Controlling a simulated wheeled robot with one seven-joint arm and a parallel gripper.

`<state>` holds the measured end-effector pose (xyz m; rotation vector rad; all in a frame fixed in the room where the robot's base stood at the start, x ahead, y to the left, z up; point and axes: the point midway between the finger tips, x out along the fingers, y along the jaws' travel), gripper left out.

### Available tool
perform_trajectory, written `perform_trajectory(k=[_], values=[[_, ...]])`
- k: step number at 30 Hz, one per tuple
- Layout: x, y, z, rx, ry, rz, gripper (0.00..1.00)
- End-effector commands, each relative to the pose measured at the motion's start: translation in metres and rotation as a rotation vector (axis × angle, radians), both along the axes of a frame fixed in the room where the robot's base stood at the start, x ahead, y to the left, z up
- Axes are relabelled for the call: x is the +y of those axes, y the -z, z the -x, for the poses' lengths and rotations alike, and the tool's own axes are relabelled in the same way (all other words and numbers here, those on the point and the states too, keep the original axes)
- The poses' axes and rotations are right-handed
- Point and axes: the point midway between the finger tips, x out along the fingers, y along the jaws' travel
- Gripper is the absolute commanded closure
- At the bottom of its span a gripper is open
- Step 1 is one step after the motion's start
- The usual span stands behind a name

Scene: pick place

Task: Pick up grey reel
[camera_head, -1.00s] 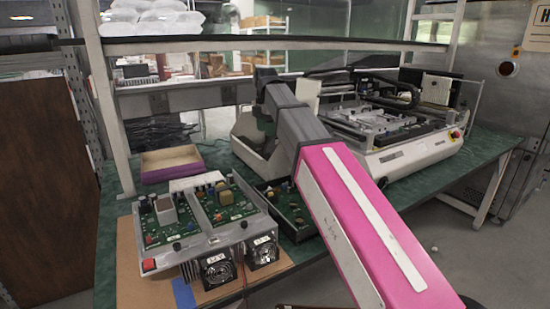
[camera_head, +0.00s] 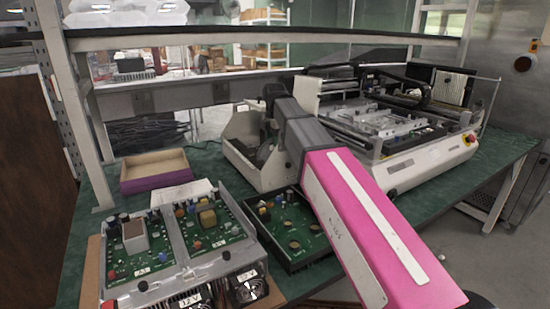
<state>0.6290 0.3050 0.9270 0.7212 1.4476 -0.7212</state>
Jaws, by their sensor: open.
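My arm reaches from the lower right over the bench, and its dark end, my gripper (camera_head: 268,128), is over a pale open-topped bin (camera_head: 238,158). The gripper is small in the view and its fingers are partly hidden by the arm; it is open. A dark grey rounded shape (camera_head: 264,154) shows inside the bin below the gripper and may be the grey reel. I cannot tell whether the fingers touch it.
A purple-sided open box (camera_head: 155,184) stands left of the bin. Circuit-board units with fans (camera_head: 190,268) and a black tray with a board (camera_head: 293,226) are in front. A large white machine (camera_head: 425,160) stands at right. Green bench top (camera_head: 78,248) is bare at left.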

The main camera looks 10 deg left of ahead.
Motion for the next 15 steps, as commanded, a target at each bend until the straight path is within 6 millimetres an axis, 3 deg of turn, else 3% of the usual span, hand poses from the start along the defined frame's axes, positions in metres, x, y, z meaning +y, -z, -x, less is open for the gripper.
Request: perform_trajectory(k=[6, 14, 15], values=[[-0.002, 0.028, -0.001, 0.001, 0.000, 0.001, 0.50], [-0.001, 0.031, -0.002, 0.000, 0.000, 0.000, 0.50], [-0.001, 0.031, -0.002, 0.000, 0.000, 0.000, 0.60]])
